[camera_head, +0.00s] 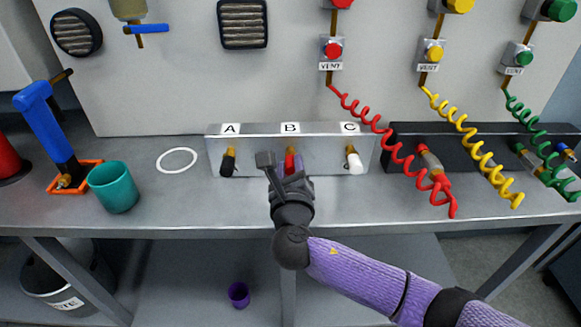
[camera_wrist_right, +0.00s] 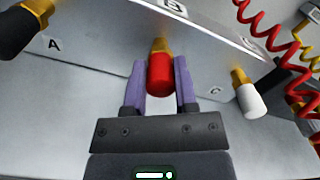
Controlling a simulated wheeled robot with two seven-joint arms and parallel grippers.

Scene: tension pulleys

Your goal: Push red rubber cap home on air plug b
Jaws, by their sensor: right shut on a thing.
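The red rubber cap (camera_wrist_right: 160,77) is at air plug B, in line with the brass fitting (camera_wrist_right: 160,46) on the metal block (camera_head: 328,162). Some brass shows between the cap and the block, and I cannot tell how far the cap sits over it. My right gripper (camera_wrist_right: 160,82) is shut on the red cap, one purple finger on each side. In the head view the gripper hides most of the cap (camera_head: 289,155). Plug A wears a black cap (camera_head: 228,166) and plug C a white cap (camera_head: 355,163). My left gripper is not in view.
Red (camera_head: 405,160), yellow (camera_head: 470,150) and green (camera_head: 540,150) coiled hoses hang at the right. A teal cup (camera_head: 113,188) and a blue-handled tool (camera_head: 45,120) stand at the left. The bench front (camera_head: 190,205) is clear. A purple cup (camera_head: 239,294) is below the bench.

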